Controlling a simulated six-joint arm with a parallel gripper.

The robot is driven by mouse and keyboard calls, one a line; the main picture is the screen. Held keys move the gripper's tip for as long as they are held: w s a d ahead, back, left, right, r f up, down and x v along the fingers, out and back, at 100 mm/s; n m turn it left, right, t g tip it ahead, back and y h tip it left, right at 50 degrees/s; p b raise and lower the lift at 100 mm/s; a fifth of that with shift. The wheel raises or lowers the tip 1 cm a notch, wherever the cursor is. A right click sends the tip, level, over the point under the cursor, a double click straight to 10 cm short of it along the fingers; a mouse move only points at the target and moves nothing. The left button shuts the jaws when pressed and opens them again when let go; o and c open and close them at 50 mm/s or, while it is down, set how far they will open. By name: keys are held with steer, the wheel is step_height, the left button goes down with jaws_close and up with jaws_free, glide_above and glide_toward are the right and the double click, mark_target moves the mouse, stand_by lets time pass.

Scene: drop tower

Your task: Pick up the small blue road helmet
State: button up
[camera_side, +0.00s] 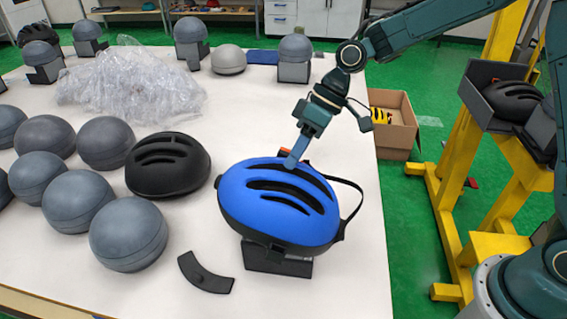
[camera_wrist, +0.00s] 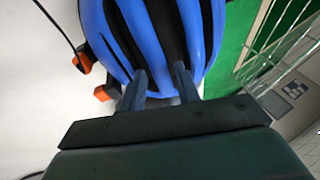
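The blue helmet (camera_side: 290,225) has long black vents and a dark strap looped at its right. It sits on a low dark block (camera_side: 277,262) near the front of the white table. My gripper (camera_side: 292,163) reaches down from the upper right to the helmet's top, at the back. In the wrist view, the blue helmet (camera_wrist: 207,35) fills the top middle. The two fingers of my gripper (camera_wrist: 160,77) stand apart, with a gap between them, over or at the helmet's shell. Whether the tips touch the shell is unclear. Orange parts (camera_wrist: 84,58) show at the helmet's left edge.
A black helmet (camera_side: 167,164) lies left of the blue one, among several grey domes (camera_side: 128,234). A curved black piece (camera_side: 205,273) lies in front. Crumpled clear plastic (camera_side: 130,85) covers the back left. A cardboard box (camera_side: 398,125) stands beyond the right table edge, near a yellow frame (camera_side: 450,215).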

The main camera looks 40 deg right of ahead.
steer(key=shift+a+f, duration=0.3)
steer(key=shift+f, duration=0.2)
jaws_close()
